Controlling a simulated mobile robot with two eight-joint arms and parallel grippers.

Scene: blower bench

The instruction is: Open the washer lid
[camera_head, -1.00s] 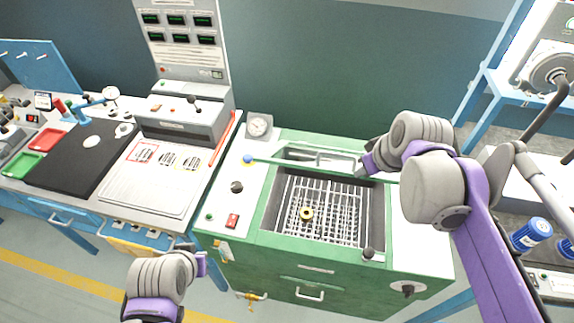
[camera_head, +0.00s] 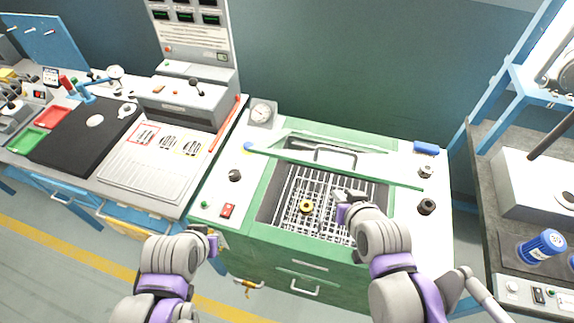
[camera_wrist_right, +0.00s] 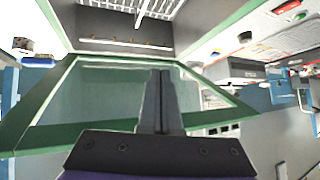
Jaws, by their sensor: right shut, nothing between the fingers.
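The green washer (camera_head: 290,250) stands in the middle of the head view. The basin below is uncovered and shows a wire rack (camera_head: 290,215) with a yellow ring (camera_head: 306,207). My right gripper (camera_head: 341,195) is shut and empty over the basin, in front of the lid. In the right wrist view its fingers (camera_wrist_right: 160,95) overlap the lid's clear window (camera_wrist_right: 100,95); contact cannot be told. My left gripper (camera_head: 213,242) is at the washer's front left; its jaws are unclear.
A gauge (camera_head: 263,113) stands at the washer's back left. Knobs and a red switch (camera_head: 227,210) are on its left top; a black knob (camera_head: 427,207) and blue block (camera_head: 426,148) are on its right.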

